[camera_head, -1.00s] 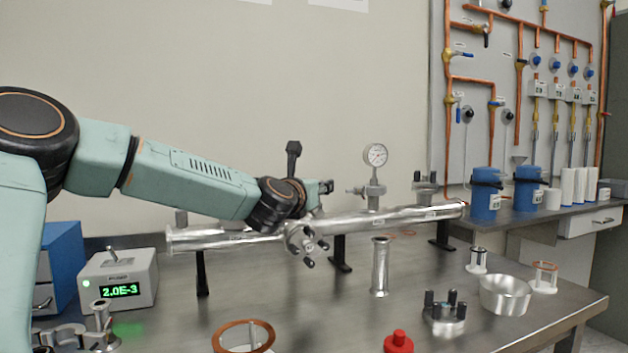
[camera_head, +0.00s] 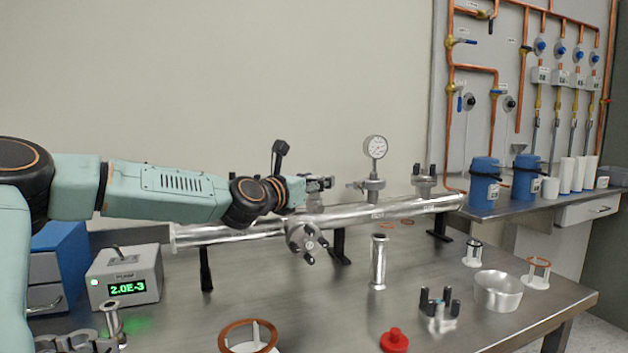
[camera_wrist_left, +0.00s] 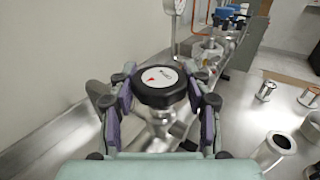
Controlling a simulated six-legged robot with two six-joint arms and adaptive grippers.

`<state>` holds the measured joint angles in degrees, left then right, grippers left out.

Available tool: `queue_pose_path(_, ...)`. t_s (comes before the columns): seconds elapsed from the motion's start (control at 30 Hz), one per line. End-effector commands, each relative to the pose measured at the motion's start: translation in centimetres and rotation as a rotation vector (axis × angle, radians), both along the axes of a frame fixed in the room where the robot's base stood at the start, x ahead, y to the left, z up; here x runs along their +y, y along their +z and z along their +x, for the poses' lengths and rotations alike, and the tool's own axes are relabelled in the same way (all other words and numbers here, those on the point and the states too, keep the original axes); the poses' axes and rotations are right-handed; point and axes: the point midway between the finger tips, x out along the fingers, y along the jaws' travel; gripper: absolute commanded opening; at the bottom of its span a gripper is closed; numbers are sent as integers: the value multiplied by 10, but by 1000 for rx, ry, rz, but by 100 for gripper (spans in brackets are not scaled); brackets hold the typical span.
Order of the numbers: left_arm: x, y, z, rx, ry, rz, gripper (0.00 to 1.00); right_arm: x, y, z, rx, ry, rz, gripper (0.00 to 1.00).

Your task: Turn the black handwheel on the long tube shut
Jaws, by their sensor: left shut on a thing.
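The long silver tube (camera_head: 385,209) lies across black stands on the steel bench. The black handwheel (camera_wrist_left: 161,83) has a white, red-marked label on top and shows large in the left wrist view, above a silver stem (camera_wrist_left: 160,125). My left gripper (camera_head: 318,183) is above the tube's middle in the head view, where it hides most of the handwheel. In the wrist view its fingers close on opposite sides of the handwheel rim. My right gripper is not in view.
A dial gauge (camera_head: 375,148) stands on the tube right of my left gripper. A readout box (camera_head: 125,275) sits at left. A short tube (camera_head: 378,262), steel bowl (camera_head: 498,292) and red part (camera_head: 393,340) stand in front. Some bench surface between them is bare.

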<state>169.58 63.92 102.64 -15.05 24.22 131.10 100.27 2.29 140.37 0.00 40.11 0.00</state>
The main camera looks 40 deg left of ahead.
Motion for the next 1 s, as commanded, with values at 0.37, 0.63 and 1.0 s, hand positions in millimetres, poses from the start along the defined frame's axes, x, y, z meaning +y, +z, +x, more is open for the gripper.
queue_pose_path(0.37,1,1,0,-2,2,2,63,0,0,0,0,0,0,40)
queue_pose_path(0.63,0,0,0,-1,2,1,73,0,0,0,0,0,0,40)
queue_pose_path(1.0,0,-1,0,-1,12,2,73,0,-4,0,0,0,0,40)
